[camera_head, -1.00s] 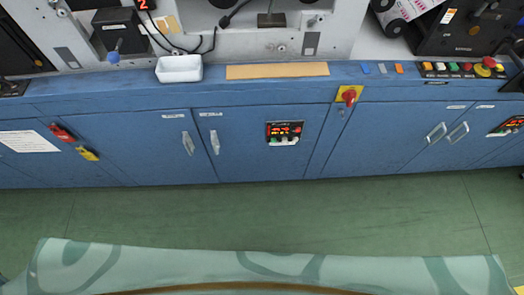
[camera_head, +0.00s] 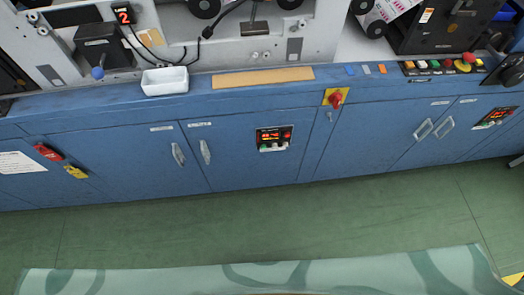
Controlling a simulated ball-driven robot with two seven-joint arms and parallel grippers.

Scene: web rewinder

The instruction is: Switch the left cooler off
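Two small black control panels with lit red digits are set in the blue cabinet front. The left panel (camera_head: 273,138) is near the middle of the view, with a red control at its right and green and pale controls along its bottom. The digits are too small to read. The right panel (camera_head: 495,117) is near the right edge and looks similar. No lettering that I can read names either one a cooler. Neither of my grippers is in view.
A red rotary switch on a yellow plate (camera_head: 336,97) sits right of the left panel. Cabinet doors with metal handles flank the panels. A white tray (camera_head: 164,81) and a button row (camera_head: 440,66) are on the ledge above. The green floor (camera_head: 300,225) before the cabinets is clear.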

